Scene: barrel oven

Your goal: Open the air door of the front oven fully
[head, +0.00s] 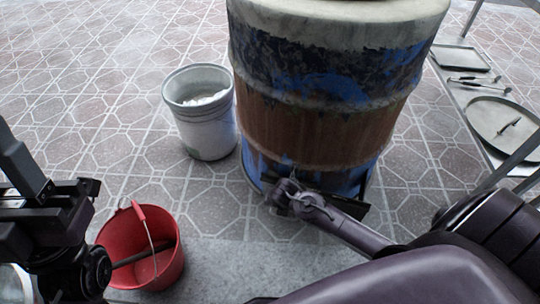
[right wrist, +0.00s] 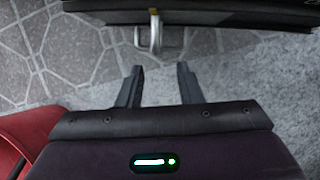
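The front oven is a rusty barrel (head: 320,125) with peeling blue paint, upright on the paving. Low on it, a dark plate (head: 352,206) shows partly behind my right arm; I take it for the air door. In the right wrist view a dark panel (right wrist: 220,15) with a metal handle (right wrist: 157,36) fills the top. My right gripper (right wrist: 160,72) is open and empty, its fingertips just short of the handle, which is not between them. In the head view the right gripper (head: 277,196) is beside the barrel's foot. My left gripper (head: 60,195) is at the left edge, fingers unclear.
A red bucket (head: 118,240) with a handle stands at lower left, and its side seems to show in the right wrist view. A grey bin (head: 208,140) with white contents stands left of the barrel. A side table (head: 445,60) with trays and utensils is at right. Paving at left is free.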

